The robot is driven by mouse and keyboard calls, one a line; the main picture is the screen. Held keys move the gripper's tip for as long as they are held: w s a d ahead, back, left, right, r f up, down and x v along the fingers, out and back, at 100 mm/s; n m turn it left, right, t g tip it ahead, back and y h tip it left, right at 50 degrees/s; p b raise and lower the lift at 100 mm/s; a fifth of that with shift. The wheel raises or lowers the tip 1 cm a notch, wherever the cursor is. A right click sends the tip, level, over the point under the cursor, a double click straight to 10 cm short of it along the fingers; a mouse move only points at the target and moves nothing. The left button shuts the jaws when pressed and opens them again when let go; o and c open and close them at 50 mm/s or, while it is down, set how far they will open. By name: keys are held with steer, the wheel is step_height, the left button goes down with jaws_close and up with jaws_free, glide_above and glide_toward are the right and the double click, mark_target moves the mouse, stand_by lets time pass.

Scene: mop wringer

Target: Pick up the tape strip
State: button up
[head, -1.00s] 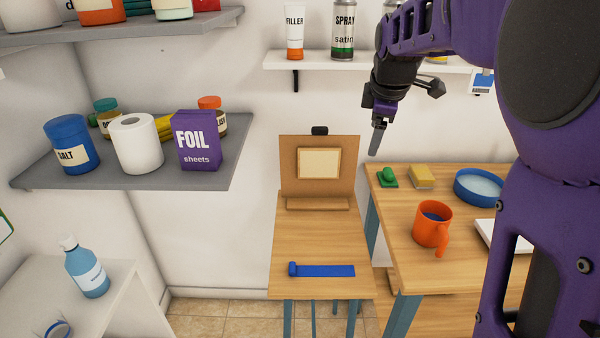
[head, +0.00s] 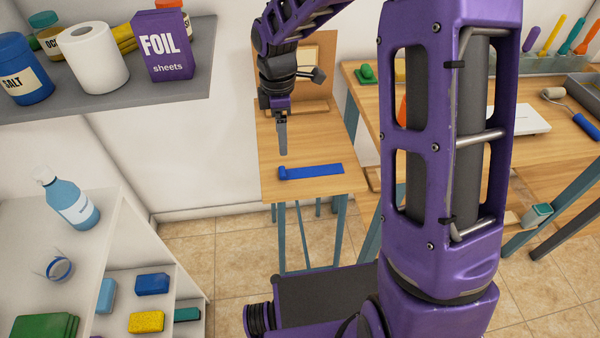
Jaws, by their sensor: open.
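The blue tape strip (head: 314,171) lies flat on the small wooden table (head: 285,190), near its front edge. A small raised blue end is at its left. My gripper (head: 282,153) points down just above and behind the strip's left end, apart from it as far as I can tell. Only one finger shows clearly, seen edge-on, and nothing shows held in it. The exact height above the table is hard to judge.
A wooden board (head: 316,62) stands at the back of the small table, partly behind my arm. A larger workbench (head: 366,104) stands to the right. A grey shelf (head: 120,105) with a foil box (head: 163,45) hangs at left. A white shelf unit (head: 122,215) stands lower left.

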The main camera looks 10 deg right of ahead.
glide_above(284, 170)
step_height(284, 170, down, 6)
steer(key=shift+w+b, duration=0.1)
steer(key=shift+b, duration=0.3)
step_height(284, 170, down, 5)
steer(key=shift+f+b, duration=0.1)
steer(key=shift+b, duration=0.45)
jaws_close()
